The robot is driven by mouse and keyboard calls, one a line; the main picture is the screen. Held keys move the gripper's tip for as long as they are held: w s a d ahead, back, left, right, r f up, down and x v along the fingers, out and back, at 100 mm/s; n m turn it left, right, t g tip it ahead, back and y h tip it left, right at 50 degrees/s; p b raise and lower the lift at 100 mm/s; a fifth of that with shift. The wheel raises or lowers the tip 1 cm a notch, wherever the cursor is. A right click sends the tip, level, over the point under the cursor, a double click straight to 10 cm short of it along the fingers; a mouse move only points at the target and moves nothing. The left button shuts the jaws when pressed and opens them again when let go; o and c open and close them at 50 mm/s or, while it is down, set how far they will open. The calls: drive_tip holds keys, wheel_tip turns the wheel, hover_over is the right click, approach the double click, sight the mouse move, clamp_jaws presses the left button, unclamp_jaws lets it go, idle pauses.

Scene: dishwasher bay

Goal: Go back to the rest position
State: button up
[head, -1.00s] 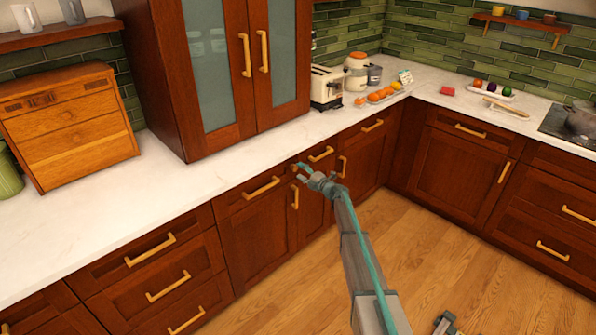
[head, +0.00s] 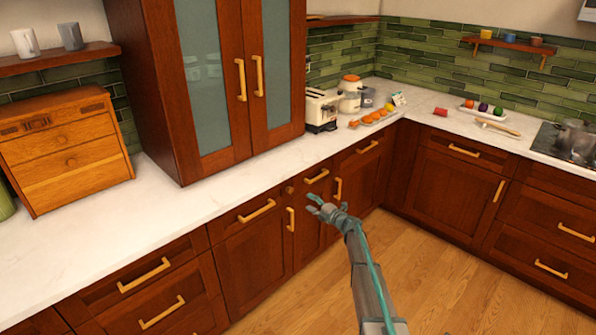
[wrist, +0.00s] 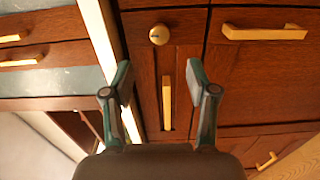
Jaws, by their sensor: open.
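My gripper (head: 318,203) is at the end of my raised arm, in front of the lower cabinets, below the counter edge. In the wrist view my gripper (wrist: 162,85) has its two fingers spread wide with nothing between them. Beyond the fingers are a round wooden knob (wrist: 159,34) and a vertical bar handle (wrist: 167,95) on the cabinet fronts. The gripper appears apart from these fronts. In the head view the knob (head: 290,190) shows just left of the gripper.
The white counter (head: 175,215) runs along the wall, bare at the left front. A toaster (head: 321,110) and a tray of oranges (head: 375,116) stand further back. A wooden drawer box (head: 65,150) and a tall glass-door cabinet (head: 205,90) stand on the counter. The wooden floor (head: 450,260) is open.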

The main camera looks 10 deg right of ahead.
drive_tip(key=s+a+f+n+g+h, duration=0.15)
drive_tip(key=s+f+n+g, duration=0.25)
drive_tip(key=s+f+n, duration=0.55)
drive_tip(key=s+a+f+n+g+h, duration=0.1)
drive_tip(key=s+a+f+n+g, duration=0.3)
drive_tip(key=s+n, duration=0.95)
drive_tip(key=s+a+f+n+g+h, duration=0.1)
drive_tip(key=s+f+n+g, duration=0.3)
drive_tip(key=s+f+n, duration=0.8)
drive_tip(key=s+d+n+g+h, duration=0.2)
drive_tip(key=s+n+g, duration=0.1)
drive_tip(key=s, duration=1.3)
drive_tip(key=s+d+n+g+h, duration=0.2)
drive_tip(key=s+n+g+h, duration=0.1)
drive_tip(key=s, duration=1.2)
drive_tip(key=s+d+f+n+g+h, duration=0.1)
drive_tip(key=s+n, duration=0.4)
drive_tip(key=s, duration=1.1)
drive_tip(key=shift+s+d+g+h, duration=0.3)
drive_tip(key=shift+d+g+h, duration=0.4)
drive_tip(key=shift+g+h, duration=0.25)
